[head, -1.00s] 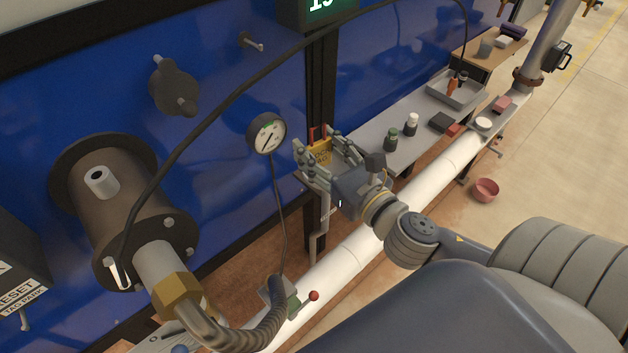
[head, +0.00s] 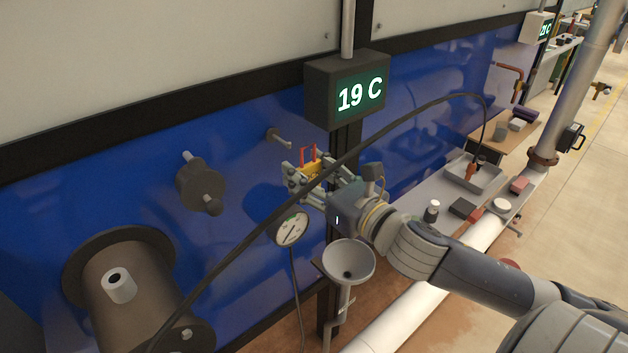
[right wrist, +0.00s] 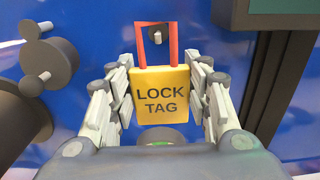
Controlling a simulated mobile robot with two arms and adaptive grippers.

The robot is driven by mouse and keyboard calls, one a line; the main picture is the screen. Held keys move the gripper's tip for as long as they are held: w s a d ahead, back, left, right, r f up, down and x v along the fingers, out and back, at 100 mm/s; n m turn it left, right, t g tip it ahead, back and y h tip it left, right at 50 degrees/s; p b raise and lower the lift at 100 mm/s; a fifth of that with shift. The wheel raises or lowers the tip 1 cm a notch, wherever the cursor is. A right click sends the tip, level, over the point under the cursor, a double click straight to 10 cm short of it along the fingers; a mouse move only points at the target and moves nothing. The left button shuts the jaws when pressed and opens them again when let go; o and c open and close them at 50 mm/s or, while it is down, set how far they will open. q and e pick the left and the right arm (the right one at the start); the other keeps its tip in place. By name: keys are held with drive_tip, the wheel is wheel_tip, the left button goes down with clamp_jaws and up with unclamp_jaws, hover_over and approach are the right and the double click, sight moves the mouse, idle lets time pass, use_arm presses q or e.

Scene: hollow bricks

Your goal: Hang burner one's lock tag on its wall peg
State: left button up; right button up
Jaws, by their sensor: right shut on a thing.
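The lock tag (head: 312,171) is a yellow block with a red shackle on top. My right gripper (head: 304,177) is shut on its sides and holds it upright, shackle up. The right wrist view shows the tag (right wrist: 160,96) face-on between the fingers. A grey wall peg (head: 279,139) sticks out of the blue panel, up and left of the tag in the head view. In the right wrist view the peg (right wrist: 155,34) shows through the top of the shackle opening. I cannot tell whether the shackle is around the peg or in front of it. My left gripper is out of view.
A black cable (head: 400,121) crosses in front of the gripper in the head view. A dial gauge (head: 290,229) and a funnel (head: 348,261) are below. A 19 C display (head: 347,88) is above right; a dark knob (head: 200,186) is left.

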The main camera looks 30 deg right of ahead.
sight(275, 155)
drive_tip(key=shift+w, duration=0.35)
drive_tip(key=shift+w+a+p, duration=0.1)
drive_tip(key=shift+w+p, duration=0.2)
drive_tip(key=shift+w, duration=0.35)
drive_tip(key=shift+w+a+f, duration=0.15)
drive_tip(key=shift+w, duration=0.85)
drive_tip(key=shift+w+a+f, duration=0.1)
drive_tip(key=shift+w+a, duration=0.05)
drive_tip(key=shift+w, duration=0.85)
drive_tip(key=shift+w+a+f, duration=0.1)
drive_tip(key=shift+w+f, duration=0.4)
drive_tip(key=shift+w, duration=0.2)
drive_tip(key=shift+f, duration=0.1)
drive_tip(key=o, duration=1.1)
drive_tip(key=shift+o, duration=0.2)
